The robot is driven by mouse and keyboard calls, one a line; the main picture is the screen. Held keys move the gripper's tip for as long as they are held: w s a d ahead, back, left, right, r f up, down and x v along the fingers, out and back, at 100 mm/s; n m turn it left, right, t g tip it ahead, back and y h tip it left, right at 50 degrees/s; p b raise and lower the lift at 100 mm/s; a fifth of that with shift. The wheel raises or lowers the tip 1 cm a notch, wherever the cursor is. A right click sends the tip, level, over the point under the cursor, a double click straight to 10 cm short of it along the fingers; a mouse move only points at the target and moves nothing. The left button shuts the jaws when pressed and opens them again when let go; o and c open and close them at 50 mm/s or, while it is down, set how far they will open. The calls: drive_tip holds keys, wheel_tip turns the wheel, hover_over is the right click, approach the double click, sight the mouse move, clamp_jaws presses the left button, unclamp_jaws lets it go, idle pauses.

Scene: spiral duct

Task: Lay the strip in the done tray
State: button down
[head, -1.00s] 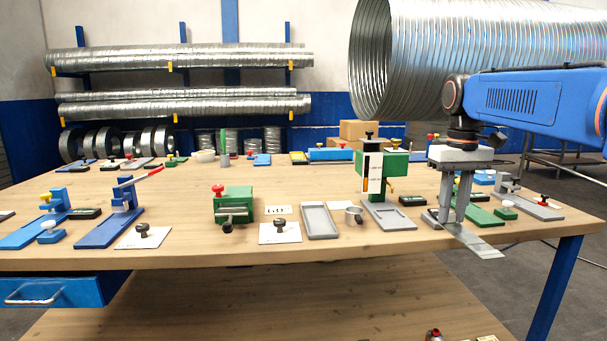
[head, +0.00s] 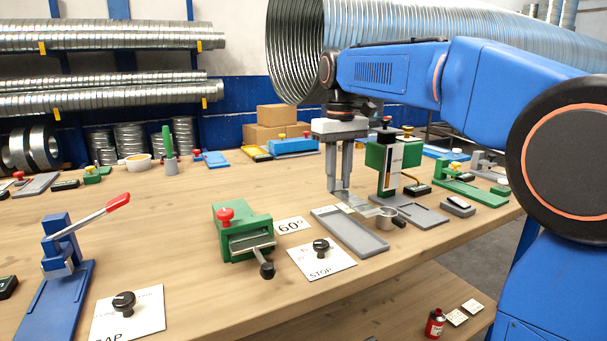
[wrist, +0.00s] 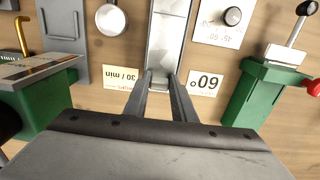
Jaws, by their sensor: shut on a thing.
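My gripper (head: 339,190) is shut on the thin, shiny metal strip (head: 358,203). The strip sticks out to the right of the fingertips in the head view, above the far part of a shallow grey tray (head: 357,235). No label shows on this tray, but it is the only bare open one near the gripper. In the wrist view the fingertips (wrist: 161,82) are close together, and the strip (wrist: 167,50) runs away from them, in line with the tray. I cannot tell the exact height of the strip above the tray.
A green clamp block (head: 240,232) and a 60° card (head: 292,226) are left of the tray. A STOP card with a black knob (head: 320,250) lies in front. A small metal cup (head: 386,216) and a green press (head: 380,160) stand close on the right.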

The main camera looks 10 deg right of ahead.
drive_tip(key=shift+w+a+f, duration=0.15)
drive_tip(key=shift+a, duration=0.2)
drive_tip(key=shift+f, duration=3.65)
drive_tip(key=c, duration=1.4)
unclamp_jaws()
drive_tip(key=shift+o, duration=0.2)
